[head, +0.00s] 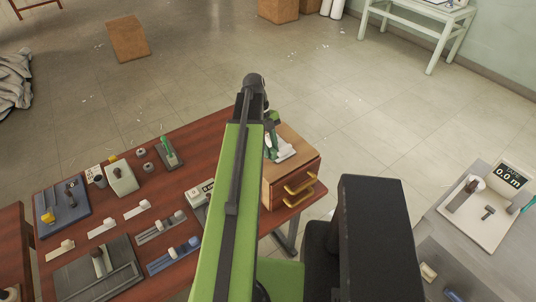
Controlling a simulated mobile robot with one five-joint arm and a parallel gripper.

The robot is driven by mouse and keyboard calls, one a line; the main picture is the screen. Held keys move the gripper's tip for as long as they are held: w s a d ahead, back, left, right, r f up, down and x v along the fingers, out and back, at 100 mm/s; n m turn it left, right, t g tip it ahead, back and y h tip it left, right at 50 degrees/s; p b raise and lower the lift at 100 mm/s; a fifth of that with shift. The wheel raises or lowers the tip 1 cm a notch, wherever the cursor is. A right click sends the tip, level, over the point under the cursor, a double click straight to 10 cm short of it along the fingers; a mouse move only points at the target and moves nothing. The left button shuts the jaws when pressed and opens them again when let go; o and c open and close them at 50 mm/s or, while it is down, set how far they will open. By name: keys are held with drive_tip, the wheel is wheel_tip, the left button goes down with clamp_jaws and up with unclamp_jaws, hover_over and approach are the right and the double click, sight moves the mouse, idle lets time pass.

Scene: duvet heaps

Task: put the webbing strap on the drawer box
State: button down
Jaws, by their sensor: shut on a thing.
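The wooden drawer box (291,188) with brass-coloured handles stands at the right end of the red-brown table, partly behind my green arm. My gripper (275,143) is over the top of the box, small and partly hidden by the arm. It is shut on a pale, whitish piece (287,152), which I take to be the webbing strap. The strap is at the box's top face; I cannot tell whether it rests on it or hangs just above. Its far end is hidden.
The red-brown table (185,150) holds several devices, trays and small parts left of my arm. A grey bench (465,245) with a scale (508,178) stands at the right.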

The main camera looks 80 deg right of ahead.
drive_tip(key=w, duration=0.1)
drive_tip(key=w+d+f+b, duration=0.1)
drive_tip(key=w+d+f, duration=0.1)
drive_tip(key=shift+w+f, duration=0.2)
wheel_tip(320, 180, down, 4)
drive_tip(key=b, duration=0.4)
drive_tip(key=shift+f+b, duration=0.15)
drive_tip(key=shift+b, duration=0.15)
drive_tip(key=shift+a+r, duration=0.1)
drive_tip(key=shift+r, duration=0.1)
drive_tip(key=shift+f, duration=0.15)
drive_tip(key=c, duration=1.1)
unclamp_jaws()
drive_tip(key=shift+r+p, duration=0.5)
drive_tip(key=shift+p, duration=0.05)
drive_tip(key=p+v, duration=1)
drive_tip(key=v, duration=0.1)
drive_tip(key=shift+w+d+r+p, duration=0.2)
drive_tip(key=shift+p, duration=0.15)
drive_tip(key=shift+f, duration=0.1)
